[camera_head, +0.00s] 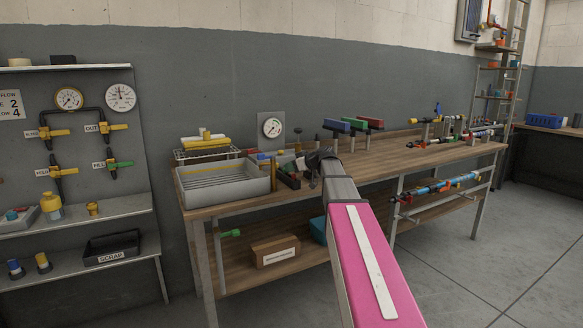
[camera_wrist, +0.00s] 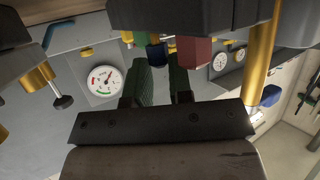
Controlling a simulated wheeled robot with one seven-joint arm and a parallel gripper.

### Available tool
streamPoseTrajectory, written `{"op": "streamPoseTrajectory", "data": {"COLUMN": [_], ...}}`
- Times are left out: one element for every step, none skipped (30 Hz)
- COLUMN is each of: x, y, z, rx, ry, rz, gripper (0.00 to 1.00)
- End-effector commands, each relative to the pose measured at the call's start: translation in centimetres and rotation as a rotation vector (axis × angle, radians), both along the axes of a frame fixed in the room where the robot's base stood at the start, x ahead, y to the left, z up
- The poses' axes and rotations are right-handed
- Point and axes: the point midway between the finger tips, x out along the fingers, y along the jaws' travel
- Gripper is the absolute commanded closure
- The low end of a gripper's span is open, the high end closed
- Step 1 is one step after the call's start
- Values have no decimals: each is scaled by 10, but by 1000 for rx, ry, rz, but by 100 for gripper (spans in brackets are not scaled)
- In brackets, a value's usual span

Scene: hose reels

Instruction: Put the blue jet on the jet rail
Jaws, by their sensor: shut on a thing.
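My gripper (camera_head: 314,164) is above the middle of the long wooden bench, and its dark green fingers also show in the wrist view (camera_wrist: 166,84). They are shut on a small dark blue piece, which looks like the blue jet (camera_wrist: 158,55), seen between the fingertips. In the head view I cannot make the held jet out behind the gripper. A dark block (camera_head: 288,180) beside the gripper may be the jet rail, but I cannot be sure. A dark grey block close to the fingertips fills the top of the wrist view.
A grey ribbed tray (camera_head: 222,190) stands left of my gripper. A gauge (camera_head: 272,128) is behind it. Blue, green and red blocks (camera_head: 354,124) stand on posts to the right. A red block (camera_wrist: 194,52) is close beside the fingers. The right bench end holds a pipe assembly (camera_head: 440,130).

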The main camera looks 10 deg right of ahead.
Motion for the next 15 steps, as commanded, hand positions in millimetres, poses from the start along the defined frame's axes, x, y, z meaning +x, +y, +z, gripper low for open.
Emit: {"op": "streamPoseTrajectory", "data": {"x": [0,0,0,0,0,0,0,0,0,0,0,0,0,0,0], "y": [0,0,0,0,0,0,0,0,0,0,0,0,0,0,0], "z": [-2,-2,-3,-4,-5,-6,-6,-7,-8,-9,-9,-9,-9,-9,-9], "rx": [0,0,0,0,0,0,0,0,0,-1,-1,-1,-1,-1,-1], "ry": [0,0,0,0,0,0,0,0,0,-1,-1,-1,-1,-1,0], "rz": [0,0,0,0,0,0,0,0,-1,-1,-1,-1,-1,0,0], "gripper": [100,100,100,100,100,100,100,100,100,100,100,100,100,70,57]}}
